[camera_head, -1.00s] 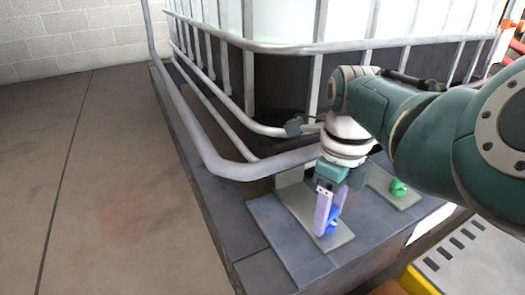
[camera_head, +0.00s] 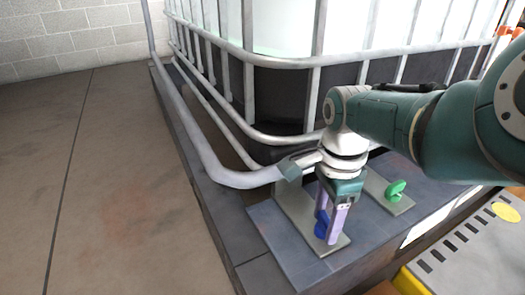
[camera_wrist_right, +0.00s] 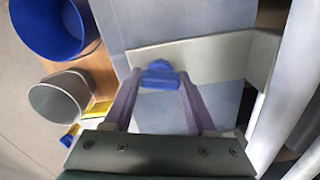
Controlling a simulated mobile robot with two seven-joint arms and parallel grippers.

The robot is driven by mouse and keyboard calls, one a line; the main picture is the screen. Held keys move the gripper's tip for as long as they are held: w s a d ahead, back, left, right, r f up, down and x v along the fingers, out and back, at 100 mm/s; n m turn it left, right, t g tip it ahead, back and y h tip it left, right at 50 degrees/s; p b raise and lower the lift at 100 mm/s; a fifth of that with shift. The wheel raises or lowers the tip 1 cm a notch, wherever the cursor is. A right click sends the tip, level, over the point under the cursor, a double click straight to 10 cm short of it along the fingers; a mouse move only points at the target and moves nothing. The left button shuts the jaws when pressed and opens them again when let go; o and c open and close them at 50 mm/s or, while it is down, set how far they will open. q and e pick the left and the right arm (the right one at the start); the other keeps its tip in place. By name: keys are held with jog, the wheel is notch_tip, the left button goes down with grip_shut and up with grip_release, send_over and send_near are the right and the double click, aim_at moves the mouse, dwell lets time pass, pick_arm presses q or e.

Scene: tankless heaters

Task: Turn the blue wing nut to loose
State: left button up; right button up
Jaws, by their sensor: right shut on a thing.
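The blue wing nut (camera_head: 321,226) sits on a grey bracket plate (camera_head: 336,245) at the lower middle of the head view. It also shows in the right wrist view (camera_wrist_right: 160,75), between the tips of two pale purple fingers. My right gripper (camera_head: 329,224) points down at the plate and is shut on the wing nut, one finger on each side. The fingers hide part of the nut in the head view. My left gripper is in neither view.
A green wing nut (camera_head: 395,189) stands on a second plate (camera_head: 388,202) to the right. A caged tank (camera_head: 290,100) with metal bars rises close behind my wrist. A blue bin (camera_wrist_right: 48,25) and a grey bin (camera_wrist_right: 62,103) show in the wrist view. The left floor is clear.

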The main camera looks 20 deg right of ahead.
jog(key=n, duration=0.3)
jog(key=shift+n, duration=0.4)
jog(key=n, duration=0.3)
jog(key=shift+n, duration=0.3)
jog(key=n, duration=0.3)
jog(key=shift+n+p, duration=0.3)
jog(key=n, duration=1.1)
jog(key=shift+n, duration=0.4)
jog(key=n, duration=0.3)
jog(key=shift+n, duration=2.2)
